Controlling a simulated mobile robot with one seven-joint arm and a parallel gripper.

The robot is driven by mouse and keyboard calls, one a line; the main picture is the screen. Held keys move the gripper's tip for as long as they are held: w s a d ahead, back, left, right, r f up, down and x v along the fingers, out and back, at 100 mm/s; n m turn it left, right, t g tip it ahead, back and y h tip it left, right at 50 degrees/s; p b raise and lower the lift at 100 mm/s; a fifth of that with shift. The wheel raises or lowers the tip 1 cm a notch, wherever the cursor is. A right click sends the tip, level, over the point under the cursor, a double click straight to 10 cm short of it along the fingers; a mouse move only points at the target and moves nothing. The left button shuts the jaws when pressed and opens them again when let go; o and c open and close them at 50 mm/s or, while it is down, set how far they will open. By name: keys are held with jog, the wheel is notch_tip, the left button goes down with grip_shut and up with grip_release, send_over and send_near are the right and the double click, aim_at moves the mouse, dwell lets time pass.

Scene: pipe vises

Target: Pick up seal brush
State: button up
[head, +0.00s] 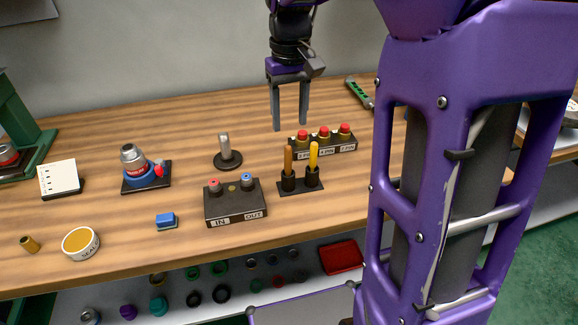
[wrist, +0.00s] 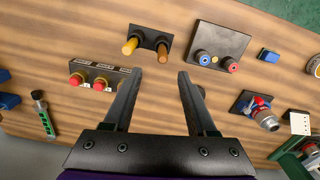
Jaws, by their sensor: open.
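Two upright handles stand in a black two-cup holder (head: 302,187): an orange-brown handle (head: 288,160) on the left and a yellow handle (head: 313,155) on the right. Their lower ends are hidden in the cups, and no label shows which is the seal brush. In the wrist view the yellow handle (wrist: 130,46) is left and the orange-brown handle (wrist: 162,51) right, both beyond the fingertips. My gripper (head: 290,125) is open and empty, pointing down above the bench. It also shows in the wrist view (wrist: 160,73).
Behind the holder is a row of red-topped pieces (head: 323,143). Left of it are an IN/OUT block (head: 234,205) and a grey post on a round base (head: 227,155). A tin marked SEAL (head: 81,243) sits near the front edge. Free wood lies between items.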

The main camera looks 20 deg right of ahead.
jog(key=b, duration=0.1)
send_near(288, 176)
jog(key=shift+w+d+f, duration=0.15)
jog(key=shift+w+d, duration=0.15)
jog(key=shift+w, duration=0.15)
jog(key=f, duration=0.2)
jog(key=f+b, duration=0.1)
jog(key=f, duration=0.2)
jog(key=shift+s+a+f, duration=0.1)
jog(key=shift+a+f, duration=0.05)
jog(key=shift+a, duration=0.05)
grip_shut()
